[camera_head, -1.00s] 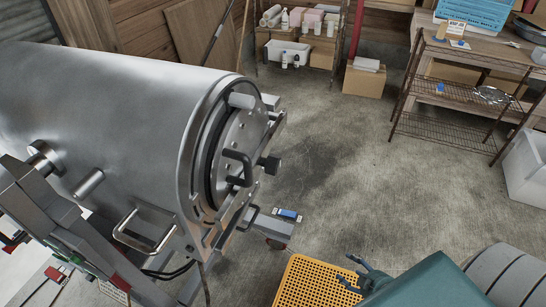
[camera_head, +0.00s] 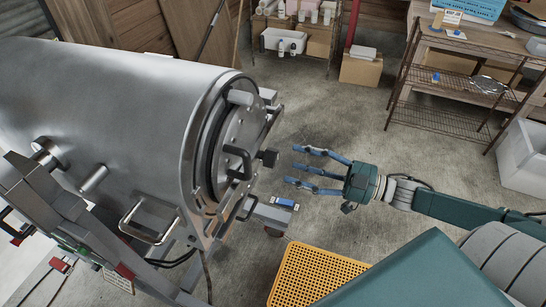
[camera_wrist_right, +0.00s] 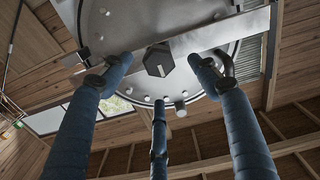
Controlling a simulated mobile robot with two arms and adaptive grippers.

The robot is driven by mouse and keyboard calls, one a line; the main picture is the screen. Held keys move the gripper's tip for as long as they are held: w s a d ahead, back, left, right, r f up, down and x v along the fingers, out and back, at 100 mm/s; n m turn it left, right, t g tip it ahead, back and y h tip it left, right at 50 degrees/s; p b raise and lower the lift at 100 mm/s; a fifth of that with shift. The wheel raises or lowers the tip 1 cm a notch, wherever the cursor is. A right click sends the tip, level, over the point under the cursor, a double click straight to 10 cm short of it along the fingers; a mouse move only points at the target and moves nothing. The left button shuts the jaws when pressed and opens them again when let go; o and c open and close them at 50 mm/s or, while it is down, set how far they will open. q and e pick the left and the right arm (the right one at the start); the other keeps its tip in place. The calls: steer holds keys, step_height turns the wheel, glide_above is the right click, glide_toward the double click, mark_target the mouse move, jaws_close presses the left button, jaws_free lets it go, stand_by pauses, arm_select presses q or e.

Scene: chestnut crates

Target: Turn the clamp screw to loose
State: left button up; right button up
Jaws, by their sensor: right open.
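The clamp screw's dark knob (camera_head: 268,158) sticks out from the bar across the round door (camera_head: 240,135) of the big steel drum (camera_head: 110,110). In the right wrist view the dark hexagonal knob (camera_wrist_right: 158,61) shows a pale mark on its face. My right gripper (camera_head: 297,165) is open and empty, with its blue fingers spread and pointing left at the knob. A gap shows between fingertips and knob in the head view. In the right wrist view the knob appears between the two upper fingertips (camera_wrist_right: 160,76), beyond them. My left gripper is not in view.
A small blue and white item (camera_head: 285,203) lies below. A yellow perforated crate (camera_head: 320,272) is in front. Wire shelves (camera_head: 440,118) stand at back right; floor between is clear.

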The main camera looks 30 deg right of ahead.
mark_target(278, 159)
steer(key=p+x, duration=0.1)
steer(key=x, duration=0.5)
steer(key=shift+w+a+r, duration=0.1)
steer(key=shift+w, duration=0.15)
steer(key=shift+w+a, duration=0.4)
steer(key=c, duration=1.2)
steer(key=shift+o, duration=0.2)
